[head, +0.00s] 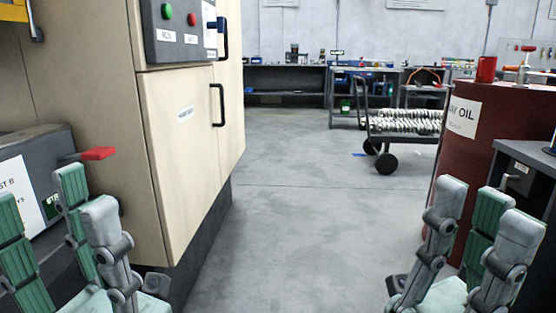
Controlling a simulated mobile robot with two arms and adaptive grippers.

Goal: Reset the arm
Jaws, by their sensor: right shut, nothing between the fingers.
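My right gripper (478,205) is at the lower right, fingers pointing up, shut with nothing between the fingers. It appears in front of the dark red barrel (458,170) marked "...AY OIL" and a dark cabinet. My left gripper (55,200) is at the lower left, fingers also pointing up, in front of a grey box with a red lever. No object shows in it. Its far left finger is cut by the picture edge, and I cannot tell how far its fingers are closed. Both wrists are below the picture.
A beige machine cabinet (185,150) with black handles stands close on the left. The red lever (92,154) sticks out near my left gripper. The dark cabinet (525,155) is at right. A wheeled cart (385,136) stands farther back. The middle floor (300,220) is clear.

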